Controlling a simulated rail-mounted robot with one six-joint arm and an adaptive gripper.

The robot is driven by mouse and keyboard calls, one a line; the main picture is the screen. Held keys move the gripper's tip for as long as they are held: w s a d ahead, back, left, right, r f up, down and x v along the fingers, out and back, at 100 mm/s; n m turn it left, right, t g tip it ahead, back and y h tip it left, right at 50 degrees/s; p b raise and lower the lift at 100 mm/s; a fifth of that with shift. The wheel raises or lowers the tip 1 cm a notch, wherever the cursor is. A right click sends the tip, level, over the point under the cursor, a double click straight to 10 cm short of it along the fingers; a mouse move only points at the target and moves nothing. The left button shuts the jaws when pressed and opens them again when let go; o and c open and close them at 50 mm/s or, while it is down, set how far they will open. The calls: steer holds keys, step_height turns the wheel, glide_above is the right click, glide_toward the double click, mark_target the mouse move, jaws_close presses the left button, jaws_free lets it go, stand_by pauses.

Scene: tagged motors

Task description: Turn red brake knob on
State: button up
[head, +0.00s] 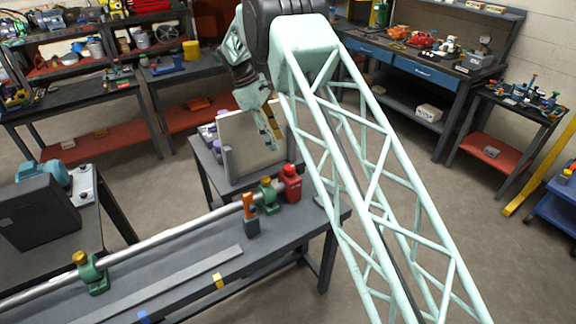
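My gripper (271,122) hangs down in front of an upright pale panel (248,143) with dark side posts. It is seen small and partly from the side, so I cannot tell if its fingers are apart or together. I see nothing between them. No part is clearly recognisable as the red brake knob. A red fitting (291,184) sits at the far end of the rail bench, below my gripper and apart from it. An orange upright piece (249,206) on a dark block stands left of it. Whatever lies behind the panel is mostly hidden.
A long metal rail (170,236) with green supports (92,273) runs along the dark bench (290,236). A dark box with a teal motor (54,177) is at the left. Cluttered workbenches line the back. Open floor (440,200) lies at the right.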

mark_target(289, 167)
steer(key=shift+p+x, duration=0.4)
steer(key=shift+x, duration=6.15)
steer(key=c, duration=0.8)
